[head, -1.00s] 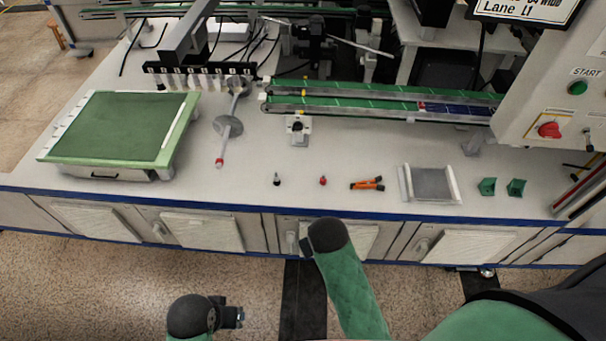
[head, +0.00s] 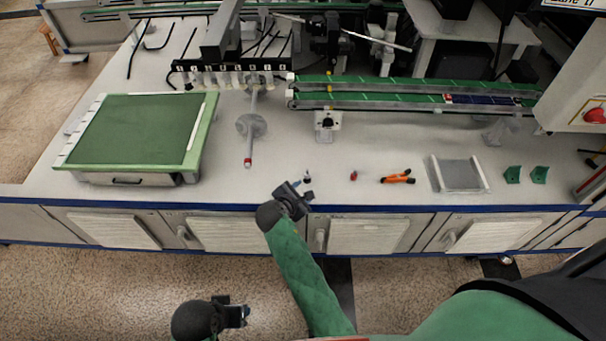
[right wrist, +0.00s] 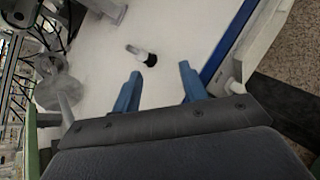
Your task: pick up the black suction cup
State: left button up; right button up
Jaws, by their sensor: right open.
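The black suction cup (head: 307,178) is a small black piece with a pale stem near the table's front edge. In the right wrist view, the suction cup (right wrist: 149,58) lies just beyond the fingertips, nearer the left finger in the picture. My right gripper (head: 302,191) is at the front edge, close to the cup on its near side. Its two blue fingers (right wrist: 160,76) are apart with nothing between them. My left gripper (head: 240,312) is low over the floor, away from the table; its jaws are too small to judge.
A red piece (head: 354,175) and orange-handled tool (head: 398,177) lie to the right of the cup. A grey tray (head: 434,177) and green brackets (head: 512,175) are farther right. A grey stand with a red tip (head: 248,162) is left. A green conveyor (head: 390,102) runs behind.

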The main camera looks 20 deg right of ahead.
aim_at(306, 178)
jog(key=w+n, duration=0.1)
jog(key=n, duration=0.1)
jog(key=w+n+t, duration=0.1)
jog(key=n, duration=0.1)
jog(key=a+n+h, duration=0.1)
jog(key=shift+w+f+n, duration=0.1)
jog(key=shift+w+n, duration=0.3)
jog(key=shift+w+d+t, duration=0.1)
jog(key=shift+w+t, duration=0.1)
jog(key=shift+t, duration=0.1)
jog(key=shift+p+x, duration=0.5)
jog(key=shift+x, duration=3.25)
jog(key=shift+s+d+f, duration=0.1)
jog(key=shift+s+f, duration=0.05)
jog(key=shift+c, duration=0.4)
grip_shut()
